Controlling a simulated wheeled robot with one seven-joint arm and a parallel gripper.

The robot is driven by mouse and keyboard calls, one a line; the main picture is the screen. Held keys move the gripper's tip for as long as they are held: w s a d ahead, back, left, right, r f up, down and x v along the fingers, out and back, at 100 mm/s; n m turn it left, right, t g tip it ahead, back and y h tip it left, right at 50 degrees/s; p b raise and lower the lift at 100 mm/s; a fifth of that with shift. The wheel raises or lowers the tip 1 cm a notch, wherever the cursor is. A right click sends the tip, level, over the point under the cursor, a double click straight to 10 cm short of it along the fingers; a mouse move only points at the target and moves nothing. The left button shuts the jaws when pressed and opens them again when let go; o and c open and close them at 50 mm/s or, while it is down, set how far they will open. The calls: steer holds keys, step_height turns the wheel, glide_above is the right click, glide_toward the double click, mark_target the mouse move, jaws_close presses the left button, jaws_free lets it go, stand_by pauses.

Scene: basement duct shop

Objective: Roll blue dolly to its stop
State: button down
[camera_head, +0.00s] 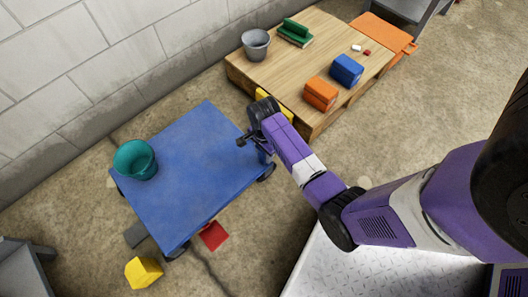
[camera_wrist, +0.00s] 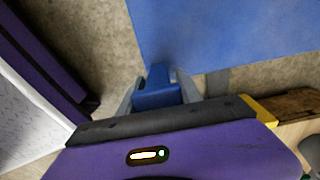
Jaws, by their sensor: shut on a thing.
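The blue dolly (camera_head: 190,165) is a flat blue platform on dark wheels, standing on the floor left of centre in the head view. Its blue deck (camera_wrist: 225,30) fills the upper right of the wrist view. My gripper (camera_head: 247,140) is at the dolly's right edge. In the wrist view my gripper (camera_wrist: 160,95) is shut on a blue block-shaped part, apparently the dolly's handle (camera_wrist: 157,92). A teal bucket (camera_head: 135,160) stands at the deck's left corner.
The low wooden table (camera_head: 290,65) holds a grey bucket (camera_head: 256,45), a green block (camera_head: 295,32), an orange block (camera_head: 320,94) and a blue block (camera_head: 346,70). A yellow block (camera_head: 143,272) and a red plate (camera_head: 213,236) lie on the floor near the dolly. A wall runs behind.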

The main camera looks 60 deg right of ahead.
steer(key=s+d+p, duration=0.2)
steer(key=s+d, duration=0.2)
steer(key=d, duration=1)
steer(key=shift+s+d+p, duration=0.2)
steer(key=shift+d+p, duration=0.1)
steer(key=c, duration=1.1)
jaws_free()
steer(key=shift+r, duration=0.1)
steer(key=shift+r+p, duration=2)
steer(key=shift+r, duration=1.8)
